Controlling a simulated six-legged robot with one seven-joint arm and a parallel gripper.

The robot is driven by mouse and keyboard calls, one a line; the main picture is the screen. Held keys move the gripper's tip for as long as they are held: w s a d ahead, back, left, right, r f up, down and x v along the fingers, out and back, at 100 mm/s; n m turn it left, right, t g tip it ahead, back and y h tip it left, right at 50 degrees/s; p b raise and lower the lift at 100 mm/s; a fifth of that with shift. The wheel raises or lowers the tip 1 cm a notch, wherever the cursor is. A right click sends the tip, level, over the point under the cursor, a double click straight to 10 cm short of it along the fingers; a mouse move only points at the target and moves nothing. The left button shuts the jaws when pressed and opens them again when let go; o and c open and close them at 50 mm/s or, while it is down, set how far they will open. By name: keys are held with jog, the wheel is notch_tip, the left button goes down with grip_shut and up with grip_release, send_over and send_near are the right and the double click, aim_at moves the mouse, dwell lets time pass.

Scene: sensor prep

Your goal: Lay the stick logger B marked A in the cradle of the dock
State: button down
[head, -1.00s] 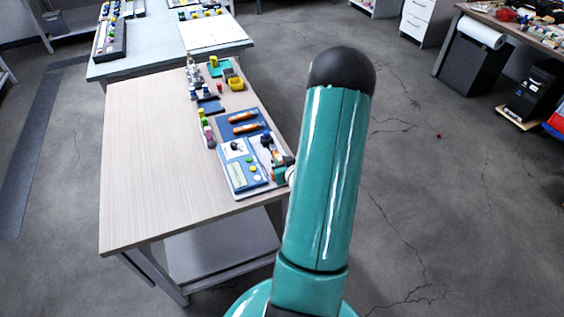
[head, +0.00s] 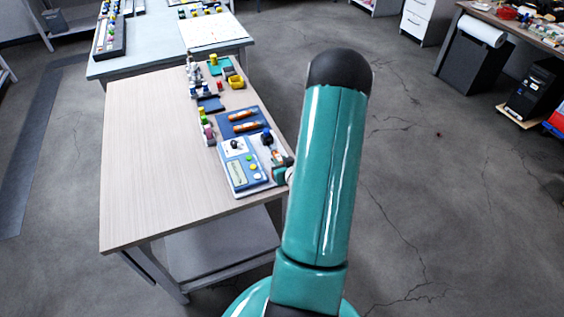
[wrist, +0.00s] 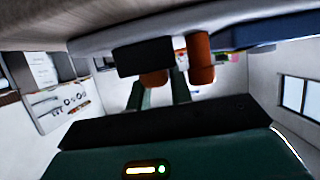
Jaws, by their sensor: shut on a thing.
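Two orange sticks, the stick loggers, show in the head view on a blue tray (head: 226,127): a farther one (head: 241,115) and a nearer one (head: 247,127). Their marks are too small to read. My gripper (wrist: 158,88) is shut on an orange piece (wrist: 153,79) in the wrist view, seemingly a stick logger. A black block (wrist: 145,57) covers part of it. Another orange cylinder (wrist: 201,58) is just to the right. In the head view my arm hides most of the gripper, at the table's right edge. I cannot tell surely which part is the dock's cradle.
A blue panel (head: 239,186) with a pale display and coloured buttons lies nearest on the wooden table (head: 150,170). Small coloured parts line the tray's left side. A yellow holder (head: 236,83) stands farther back. The table's left half is clear.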

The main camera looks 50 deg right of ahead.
jog(key=shift+f, duration=0.55)
dwell(0.4)
jog(key=c, duration=1.2)
grip_release()
jog(key=shift+o, duration=0.2)
jog(key=shift+a, duration=0.1)
jog(key=shift+w+a, duration=0.15)
jog(key=c, duration=0.4)
jog(key=shift+o, duration=0.2)
jog(key=shift+o, duration=0.2)
jog(key=shift+o, duration=0.2)
jog(key=shift+r, duration=0.65)
